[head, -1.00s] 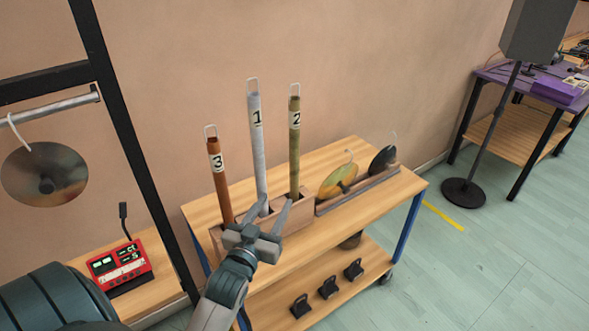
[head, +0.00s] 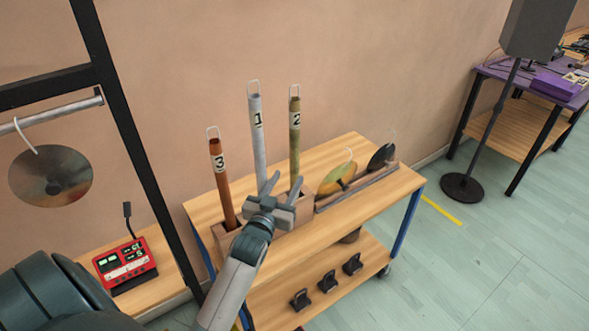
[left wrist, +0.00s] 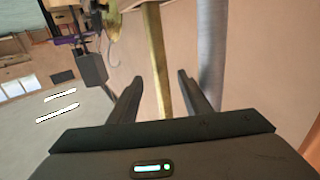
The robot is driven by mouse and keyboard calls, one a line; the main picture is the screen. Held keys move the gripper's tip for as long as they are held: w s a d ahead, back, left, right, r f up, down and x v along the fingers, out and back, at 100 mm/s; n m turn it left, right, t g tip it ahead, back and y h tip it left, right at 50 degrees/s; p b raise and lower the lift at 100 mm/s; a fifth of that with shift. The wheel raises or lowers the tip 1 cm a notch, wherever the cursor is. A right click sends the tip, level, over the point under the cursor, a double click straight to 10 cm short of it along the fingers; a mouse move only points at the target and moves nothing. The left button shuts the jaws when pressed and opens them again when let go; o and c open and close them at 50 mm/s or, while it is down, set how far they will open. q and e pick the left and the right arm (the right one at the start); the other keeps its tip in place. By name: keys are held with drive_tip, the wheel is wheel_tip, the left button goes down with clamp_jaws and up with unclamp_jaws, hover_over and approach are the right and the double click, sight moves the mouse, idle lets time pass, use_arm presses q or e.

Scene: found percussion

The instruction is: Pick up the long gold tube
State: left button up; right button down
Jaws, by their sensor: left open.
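The long gold tube (head: 295,140), labelled 2 with a wire loop on top, stands upright in a wooden holder (head: 309,199) on the cart. In the left wrist view the gold tube (left wrist: 157,60) runs down between the spread fingers. My left gripper (head: 283,185) is open and empty, in front of the tube's lower part. Whether the fingers reach around the tube is unclear. The tube's lower end is hidden behind my gripper in the head view. My right gripper is not in view.
A grey tube labelled 1 (head: 258,140) stands close left of the gold one, and a shorter copper tube labelled 3 (head: 221,180) further left. Two hanging discs (head: 336,180) rest in a rack at right. The cart's front right top (head: 370,195) is clear.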

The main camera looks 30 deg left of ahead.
sight(293, 169)
use_arm(q)
drive_tip(key=shift+w+a+r+p, duration=0.2)
drive_tip(key=shift+w+p, duration=0.2)
drive_tip(key=shift+w, duration=0.2)
drive_tip(key=p+x, duration=0.1)
drive_tip(key=x, duration=0.1)
drive_tip(key=shift+w, duration=0.45)
drive_tip(key=shift+w+a+f, duration=0.15)
drive_tip(key=shift+w, duration=0.4)
drive_tip(key=shift+c, duration=0.6)
clamp_jaws()
